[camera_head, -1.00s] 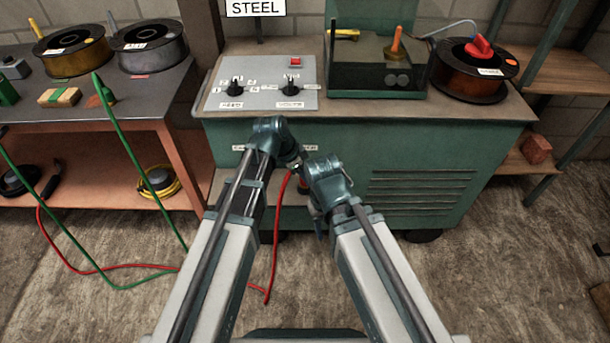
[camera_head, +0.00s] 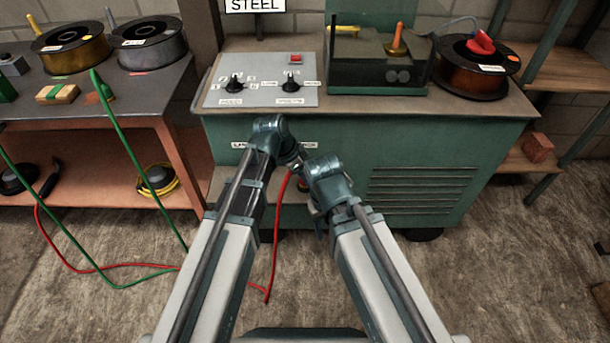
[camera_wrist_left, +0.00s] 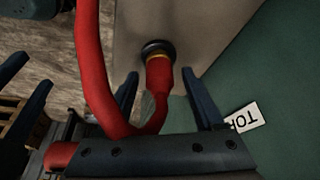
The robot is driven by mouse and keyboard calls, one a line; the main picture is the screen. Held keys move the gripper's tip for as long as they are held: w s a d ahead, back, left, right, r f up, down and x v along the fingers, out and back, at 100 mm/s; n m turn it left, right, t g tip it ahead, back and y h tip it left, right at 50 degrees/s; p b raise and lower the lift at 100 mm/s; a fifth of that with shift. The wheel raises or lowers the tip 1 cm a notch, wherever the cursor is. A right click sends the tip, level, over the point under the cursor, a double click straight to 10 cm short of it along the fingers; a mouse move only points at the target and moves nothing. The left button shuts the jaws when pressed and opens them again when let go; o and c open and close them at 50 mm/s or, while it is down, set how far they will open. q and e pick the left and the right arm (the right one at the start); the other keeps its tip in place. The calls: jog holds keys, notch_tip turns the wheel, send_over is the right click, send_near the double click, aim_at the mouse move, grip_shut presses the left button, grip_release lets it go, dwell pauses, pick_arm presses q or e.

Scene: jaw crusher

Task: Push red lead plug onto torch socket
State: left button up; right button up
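In the left wrist view the red lead plug (camera_wrist_left: 158,78) stands between the two dark fingers of my left gripper (camera_wrist_left: 161,70). A gap shows between each finger and the plug, so the gripper looks open around it. The plug's brass-ringed end meets a black round collar, the torch socket (camera_wrist_left: 155,46), on a grey-brown surface; how fully it is seated cannot be told. The red lead (camera_wrist_left: 90,60) loops beside the plug. In the head view my left gripper (camera_head: 295,163) is at the green cabinet's front, hiding the plug. My right gripper (camera_head: 318,212) is close beside it; its fingers are unclear.
The green welder cabinet (camera_head: 420,150) carries a control panel (camera_head: 262,95) and a spool (camera_head: 470,78). A bench (camera_head: 90,110) with spools stands at left. A green cable (camera_head: 125,140) hangs there, and cables lie on the floor. A white label (camera_wrist_left: 245,117) is right of the plug.

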dwell(0.3)
pick_arm(q)
jog(key=p+v, duration=1.2)
jog(key=v, duration=0.1)
jog(key=shift+a+r+p, duration=0.25)
jog(key=shift+r+p, duration=0.1)
jog(key=s+f+n+g+y, duration=0.2)
jog(key=s+n+y, duration=0.3)
jog(key=s+n, duration=0.7)
notch_tip(320, 180, up, 17)
jog(key=s+a+m+p, duration=0.1)
jog(key=s+m+p, duration=0.1)
jog(key=p, duration=1.4)
jog(key=shift+s+p, duration=0.3)
